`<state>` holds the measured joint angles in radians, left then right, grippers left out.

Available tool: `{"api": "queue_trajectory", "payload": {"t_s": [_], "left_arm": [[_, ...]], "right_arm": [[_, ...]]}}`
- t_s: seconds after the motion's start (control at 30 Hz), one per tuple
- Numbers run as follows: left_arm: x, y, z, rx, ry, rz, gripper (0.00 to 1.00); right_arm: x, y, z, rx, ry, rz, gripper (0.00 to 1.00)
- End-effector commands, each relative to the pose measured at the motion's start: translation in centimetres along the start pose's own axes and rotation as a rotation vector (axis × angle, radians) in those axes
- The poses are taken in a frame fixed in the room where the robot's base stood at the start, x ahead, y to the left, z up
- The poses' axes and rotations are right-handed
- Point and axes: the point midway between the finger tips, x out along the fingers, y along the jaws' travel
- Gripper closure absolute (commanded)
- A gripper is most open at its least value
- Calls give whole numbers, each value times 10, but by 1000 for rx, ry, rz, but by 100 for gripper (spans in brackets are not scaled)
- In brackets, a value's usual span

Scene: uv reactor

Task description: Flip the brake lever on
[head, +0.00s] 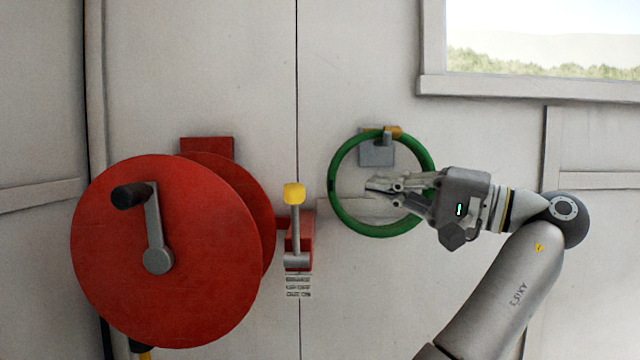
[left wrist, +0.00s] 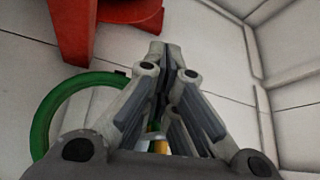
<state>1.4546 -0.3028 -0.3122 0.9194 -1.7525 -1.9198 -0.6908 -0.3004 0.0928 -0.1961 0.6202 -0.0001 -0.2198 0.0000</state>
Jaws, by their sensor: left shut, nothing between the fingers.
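The brake lever (head: 295,222) is a grey rod with a yellow knob, standing upright on a red bracket (head: 305,240) beside the big red reel. My left gripper (head: 368,187) is shut and empty, to the right of the lever and apart from it. It points left, in front of the green ring, and covers part of the ring's right side. In the left wrist view the fingers (left wrist: 165,52) are together at the tips, with nothing between them. I cannot make out the lever there. My right gripper is not in view.
The red reel (head: 215,260) with a crank handle (head: 153,220) fills the left. A green ring (head: 350,222) hangs at a grey wall plate (head: 376,154); it also shows in the left wrist view (left wrist: 40,130). Small label plates (head: 298,286) lie below the lever.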

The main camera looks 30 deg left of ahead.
Motion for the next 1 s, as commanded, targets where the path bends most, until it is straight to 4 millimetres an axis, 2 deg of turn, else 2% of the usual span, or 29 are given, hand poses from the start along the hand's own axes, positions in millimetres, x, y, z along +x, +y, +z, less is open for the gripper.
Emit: {"api": "queue_trajectory", "payload": {"t_s": [0.13, 0.27, 0.47, 0.67, 0.7, 1.0], "left_arm": [[9, 0, -1, 1, -2, 2, 100], [25, -1, -1, 0, -3, 2, 100], [65, -4, -1, 1, -3, 1, 100], [105, -4, 0, 1, -2, -1, 100], [99, -2, 5, 0, 2, 0, 100], [90, -1, 30, 2, 0, 0, 100]], "right_arm": [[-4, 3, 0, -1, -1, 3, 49], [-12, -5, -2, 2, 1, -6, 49], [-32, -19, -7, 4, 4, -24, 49], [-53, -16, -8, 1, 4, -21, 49], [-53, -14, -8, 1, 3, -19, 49], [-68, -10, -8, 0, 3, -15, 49]]}}
